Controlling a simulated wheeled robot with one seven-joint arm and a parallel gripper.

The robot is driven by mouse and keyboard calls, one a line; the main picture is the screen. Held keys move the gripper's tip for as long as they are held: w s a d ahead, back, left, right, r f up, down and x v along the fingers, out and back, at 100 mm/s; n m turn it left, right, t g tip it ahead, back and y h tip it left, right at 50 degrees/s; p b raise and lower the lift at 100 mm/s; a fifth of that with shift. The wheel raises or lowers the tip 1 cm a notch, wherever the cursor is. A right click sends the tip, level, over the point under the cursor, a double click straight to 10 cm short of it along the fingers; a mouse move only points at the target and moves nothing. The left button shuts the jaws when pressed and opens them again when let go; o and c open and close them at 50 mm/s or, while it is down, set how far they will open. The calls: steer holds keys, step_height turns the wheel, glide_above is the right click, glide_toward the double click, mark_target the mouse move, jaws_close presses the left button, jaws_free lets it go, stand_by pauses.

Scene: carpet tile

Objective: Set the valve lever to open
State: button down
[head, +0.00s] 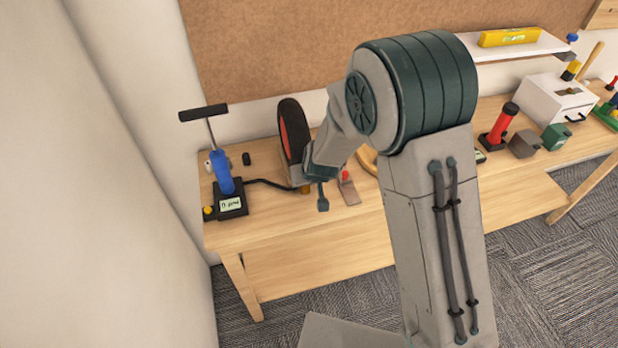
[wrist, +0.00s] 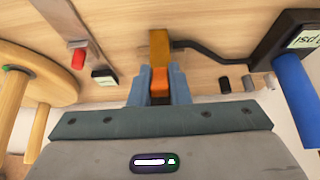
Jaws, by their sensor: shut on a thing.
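In the wrist view my gripper (wrist: 159,88) is shut on an orange lever (wrist: 160,86), with one blue-grey finger on each side. Just beyond the fingertips is a brass-coloured valve block (wrist: 160,48). A black hose (wrist: 205,50) runs from it to the dark base of the blue pump (wrist: 297,85). In the head view the brass block (head: 304,189) shows as a small patch under my wrist, and the lever is hidden or too small to tell. The lever's exact angle and any open or shut marking cannot be read.
The pump (head: 222,172) stands upright at the bench's left end, its T-handle raised. A black-and-red wheel (head: 292,130) is close behind my wrist. A grey strip with a red knob (head: 346,177) lies to the right. A wooden disc (wrist: 45,80) is near in the wrist view.

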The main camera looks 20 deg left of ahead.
steer(key=c, duration=1.4)
jaws_free()
steer(key=shift+a, duration=0.1)
steer(key=shift+o, duration=0.2)
steer(key=p+v, duration=0.1)
steer(key=v, duration=1.2)
steer(key=shift+s+r, duration=0.2)
steer(key=shift+r, duration=0.1)
steer(key=s+d+r+m+b, duration=0.1)
steer(key=s+d+r+m, duration=0.15)
steer(key=d, duration=0.55)
steer(key=s+d+r+m+b, duration=0.1)
steer(key=d+r, duration=0.3)
steer(key=d, duration=0.3)
steer(key=s+d+r+m+g+h+b, duration=0.1)
steer(key=s+d+r+m+h, duration=0.1)
steer(key=s+d, duration=0.9)
steer(key=shift+s+d+m+h, duration=0.3)
steer(key=shift+d+m+h, duration=0.2)
steer(key=shift+d, duration=0.2)
